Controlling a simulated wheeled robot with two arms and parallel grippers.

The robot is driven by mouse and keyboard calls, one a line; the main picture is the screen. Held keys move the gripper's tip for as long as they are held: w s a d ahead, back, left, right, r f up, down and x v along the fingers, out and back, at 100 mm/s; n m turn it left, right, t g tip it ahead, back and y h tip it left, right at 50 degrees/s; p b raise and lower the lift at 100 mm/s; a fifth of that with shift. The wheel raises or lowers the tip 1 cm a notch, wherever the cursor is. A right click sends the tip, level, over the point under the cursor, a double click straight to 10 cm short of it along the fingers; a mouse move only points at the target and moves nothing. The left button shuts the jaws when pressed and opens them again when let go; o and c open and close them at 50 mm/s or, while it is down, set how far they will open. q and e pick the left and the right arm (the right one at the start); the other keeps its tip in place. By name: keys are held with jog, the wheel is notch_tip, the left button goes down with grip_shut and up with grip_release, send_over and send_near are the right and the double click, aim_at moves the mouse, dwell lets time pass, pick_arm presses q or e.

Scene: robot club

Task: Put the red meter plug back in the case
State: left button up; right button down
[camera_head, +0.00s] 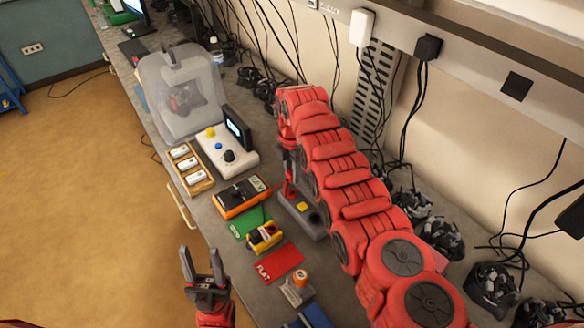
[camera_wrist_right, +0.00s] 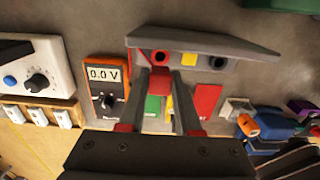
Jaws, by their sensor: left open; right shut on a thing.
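The red meter plug (camera_wrist_right: 160,82) is between the fingertips of my right gripper (camera_wrist_right: 161,88) in the right wrist view. The grey case (camera_wrist_right: 240,47) lies just beyond it, showing a red round spot, a yellow square and a dark round spot. The plug lines up below the red spot; I cannot tell whether they touch. In the head view the case (camera_head: 310,231) lies on the bench under my right gripper (camera_head: 290,178), partly covered by my right arm. My left gripper (camera_head: 201,256) is open and empty at the bench's front edge.
An orange meter (camera_head: 240,196) reading 0.0 V in the wrist view lies left of the case. Nearby are a green board (camera_head: 245,222), a red FLAT card (camera_head: 278,262), a white control box (camera_head: 225,155) and a wooden switch block (camera_head: 190,168). Cables hang behind.

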jog(key=shift+s+f, duration=0.2)
jog(key=shift+f, duration=0.15)
jog(key=shift+f+b, duration=0.3)
jog(key=shift+f, duration=0.05)
jog(key=shift+w+f+b, duration=0.2)
jog(key=shift+f+b, duration=0.35)
jog(key=shift+f, duration=0.45)
jog(key=shift+f+b, duration=0.6)
jog(key=shift+f, duration=0.05)
jog(key=shift+d+f+b, duration=0.1)
jog(key=shift+f+b, duration=0.05)
jog(key=shift+b, duration=0.55)
jog(key=shift+f+b, duration=0.4)
jog(key=shift+b, duration=0.2)
jog(key=shift+f+b, duration=0.35)
jog(key=shift+b, duration=0.95)
dwell(1.0)
